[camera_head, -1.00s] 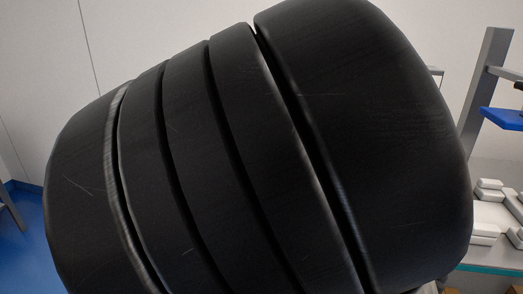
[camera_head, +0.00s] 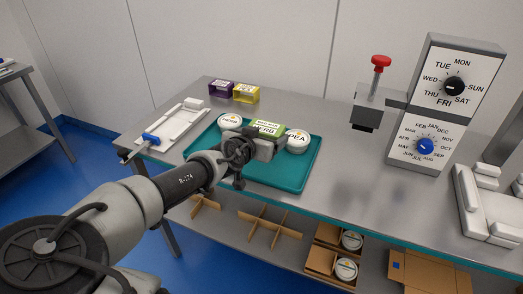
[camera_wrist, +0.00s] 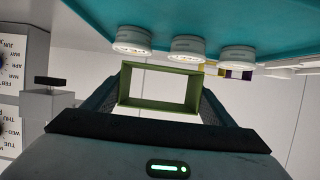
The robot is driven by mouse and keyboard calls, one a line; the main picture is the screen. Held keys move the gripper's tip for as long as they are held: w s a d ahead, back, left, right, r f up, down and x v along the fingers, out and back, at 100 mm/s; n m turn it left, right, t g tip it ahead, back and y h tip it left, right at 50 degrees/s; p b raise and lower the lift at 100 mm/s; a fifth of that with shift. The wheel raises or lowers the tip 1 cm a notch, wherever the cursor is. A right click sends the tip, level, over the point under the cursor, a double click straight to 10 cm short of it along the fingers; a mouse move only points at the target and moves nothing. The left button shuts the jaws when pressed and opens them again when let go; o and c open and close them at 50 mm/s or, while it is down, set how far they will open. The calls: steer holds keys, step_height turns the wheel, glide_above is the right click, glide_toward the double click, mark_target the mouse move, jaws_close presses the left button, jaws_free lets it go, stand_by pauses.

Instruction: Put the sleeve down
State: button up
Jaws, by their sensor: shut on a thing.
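My gripper (camera_wrist: 160,100) is shut on a green sleeve (camera_wrist: 158,68), an open rectangular frame, whose opening shows between the fingers in the wrist view. In the head view the green sleeve (camera_head: 268,128) is at the end of my arm, over the teal tray (camera_head: 285,178). The wrist view is upside down and shows the sleeve apart from the tray surface. White round tubs stand on the tray: a left one (camera_head: 230,121) and a right one (camera_head: 297,140). A middle tub (camera_wrist: 187,47) shows in the wrist view; the sleeve mostly hides it in the head view.
A purple sleeve (camera_head: 221,89) and a yellow sleeve (camera_head: 246,93) stand at the back of the steel table (camera_head: 345,175). A white board with a blue handle (camera_head: 151,139) lies left. A red-knobbed press (camera_head: 378,95) and dial panel (camera_head: 435,140) stand right. Bare table lies between tray and panel.

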step_height(320, 180, down, 8)
steer(key=shift+b, duration=0.55)
steer(key=shift+f, duration=0.25)
steer(key=o, duration=1)
steer(key=shift+r, duration=0.1)
